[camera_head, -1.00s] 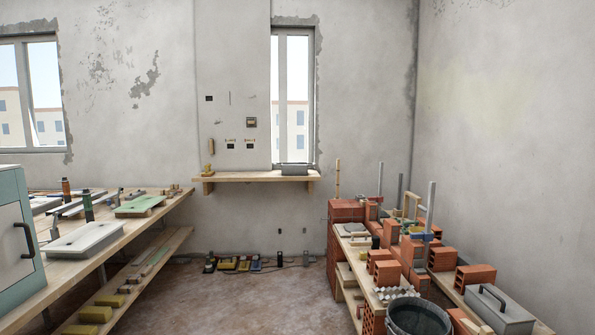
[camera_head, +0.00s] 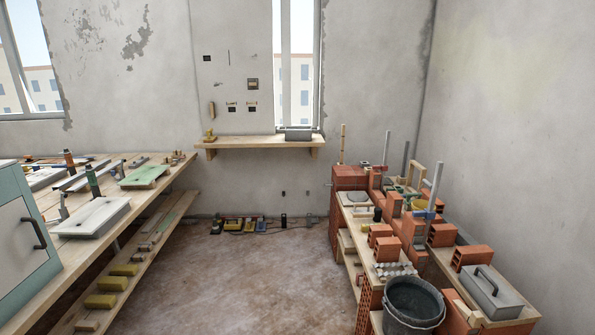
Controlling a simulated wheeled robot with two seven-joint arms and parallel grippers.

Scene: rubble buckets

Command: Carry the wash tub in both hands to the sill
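The sill is a wooden shelf (camera_head: 235,143) on brackets under the narrow window on the far wall. A grey box-like container (camera_head: 298,134) stands at its right end and a small yellowish object (camera_head: 210,136) at its left end. I cannot make out a thing that is surely the wash tub. A dark grey round bucket (camera_head: 414,322) stands low at the front right, by the brick-built bench, with its inside dark. Neither of my grippers shows in the head view.
A wooden workbench (camera_head: 150,188) with tools and a lower shelf runs along the left. A brick-and-plank bench (camera_head: 349,213) with bricks and a grey lidded box (camera_head: 492,292) fills the right. Small items (camera_head: 240,225) line the far wall. The floor (camera_head: 240,275) between is clear.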

